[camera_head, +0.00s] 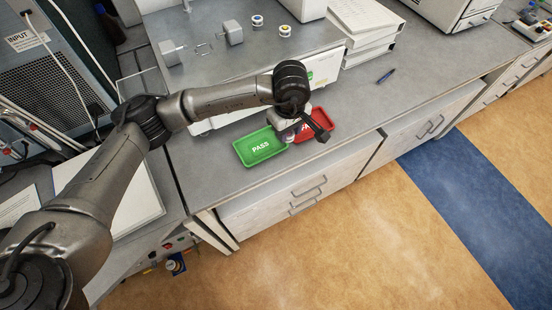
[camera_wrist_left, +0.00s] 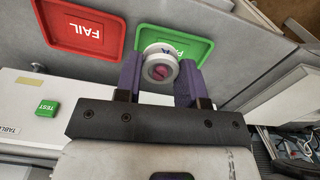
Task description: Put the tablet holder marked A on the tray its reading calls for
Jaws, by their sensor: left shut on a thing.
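My left gripper (camera_head: 302,134) is over the trays, near where they meet. In the left wrist view its purple fingers (camera_wrist_left: 160,80) are shut on a round white tablet holder (camera_wrist_left: 158,66) with a pinkish-red tablet in its middle; an A shows on its rim. The holder appears in front of the green PASS tray (camera_wrist_left: 197,47); its height above it is unclear. The green tray (camera_head: 268,154) lies left of the red FAIL tray (camera_head: 323,118) in the head view. The red tray (camera_wrist_left: 70,38) is left in the wrist view. My right gripper is out of view.
A white tester stands behind the trays, with a green TEST button (camera_wrist_left: 47,107); I cannot see a reading. Two other holders, one blue-marked (camera_head: 257,20) and one yellow-marked (camera_head: 285,31), stand farther back. A pen (camera_head: 386,75) lies right on the bench. The bench edge is close in front.

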